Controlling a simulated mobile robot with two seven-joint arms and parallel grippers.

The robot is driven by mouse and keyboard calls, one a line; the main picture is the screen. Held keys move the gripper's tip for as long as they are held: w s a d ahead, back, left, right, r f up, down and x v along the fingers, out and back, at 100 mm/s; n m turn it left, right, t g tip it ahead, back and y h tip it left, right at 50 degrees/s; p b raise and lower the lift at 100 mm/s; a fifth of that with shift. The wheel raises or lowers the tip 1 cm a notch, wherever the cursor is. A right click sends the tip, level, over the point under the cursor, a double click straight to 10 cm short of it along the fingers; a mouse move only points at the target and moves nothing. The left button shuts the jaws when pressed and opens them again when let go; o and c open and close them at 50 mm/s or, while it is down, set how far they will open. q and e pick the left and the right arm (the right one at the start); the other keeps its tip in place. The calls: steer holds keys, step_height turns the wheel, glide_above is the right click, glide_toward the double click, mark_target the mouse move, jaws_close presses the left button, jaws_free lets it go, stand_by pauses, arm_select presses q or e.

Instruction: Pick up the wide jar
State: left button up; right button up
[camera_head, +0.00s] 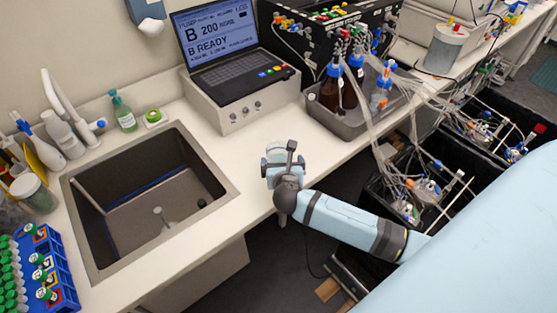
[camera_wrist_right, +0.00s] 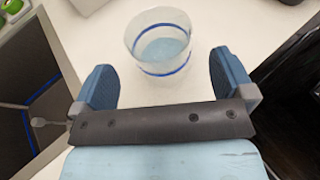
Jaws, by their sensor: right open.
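The wide jar (camera_wrist_right: 158,42) is clear, with blue bands and a pale blue content or base, and stands on the white counter in the right wrist view. My right gripper (camera_wrist_right: 162,72) is open. Its two blue fingers are to either side of the jar's near part, with a gap on each side and most of the jar beyond the fingertips. In the head view my right gripper (camera_head: 279,160) is over the counter edge, right of the sink; it mostly hides the jar there. My left gripper is not in view.
The sink (camera_head: 215,196) lies to the left and the laptop unit (camera_head: 240,98) stands behind. A grey tray with brown bottles (camera_head: 352,125) is to the right. A rack of green-capped tubes (camera_head: 62,283) is at far left. Free counter (camera_head: 290,127) lies behind the gripper.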

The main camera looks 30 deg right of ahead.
mark_target(278, 145)
steer(key=p+x, duration=0.1)
steer(key=x, duration=0.5)
steer(key=shift+w+a+r, duration=0.1)
steer(key=shift+a+r, duration=0.05)
steer(key=shift+r, duration=0.1)
steer(key=c, duration=1.1)
